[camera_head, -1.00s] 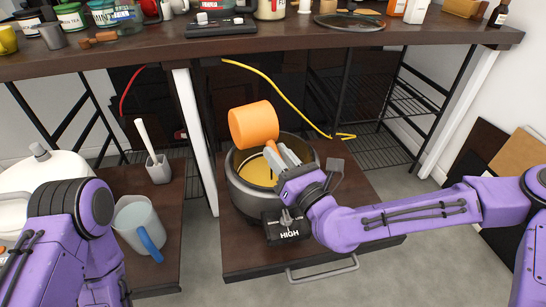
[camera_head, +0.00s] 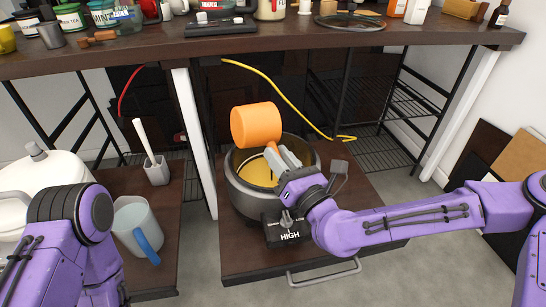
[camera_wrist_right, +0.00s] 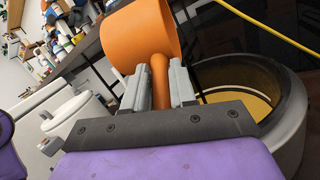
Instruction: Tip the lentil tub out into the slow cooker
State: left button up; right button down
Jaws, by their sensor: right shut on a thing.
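The orange tub (camera_head: 256,124) with a handle is held tilted on its side above the slow cooker in the head view. It also shows in the right wrist view (camera_wrist_right: 140,38). My right gripper (camera_head: 274,158) is shut on the tub's handle (camera_wrist_right: 160,82). The slow cooker (camera_head: 240,194) is a dark grey round pot with a control box marked HIGH on its front. Yellowish contents (camera_head: 253,171) show inside it. The inside of the tub is hidden. My left arm is at the lower left, and its gripper is out of view.
The slow cooker stands on a dark pulled-out board with a metal handle (camera_head: 324,273). A jug with a blue handle (camera_head: 134,222), a brush holder (camera_head: 157,172) and a white lidded pot (camera_head: 45,172) are at left. A cluttered shelf (camera_head: 270,42) runs above; a yellow cable (camera_head: 284,98) hangs behind.

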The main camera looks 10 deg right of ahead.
jog(key=shift+w+d+r+m+t+h+b, duration=0.1)
jog(key=shift+m+t+h+b, duration=0.1)
jog(key=shift+m+b, duration=0.65)
jog(key=shift+s+d+r+m+t+h+b, duration=0.15)
jog(key=shift+m+b, duration=0.25)
jog(key=shift+m, duration=0.75)
jog(key=shift+w+d+f+m+t+h+b, duration=0.15)
jog(key=shift+m+h+b, duration=0.1)
jog(key=shift+m+b, duration=0.6)
dwell(1.1)
jog(key=shift+r+m, duration=0.3)
jog(key=shift+m, duration=0.05)
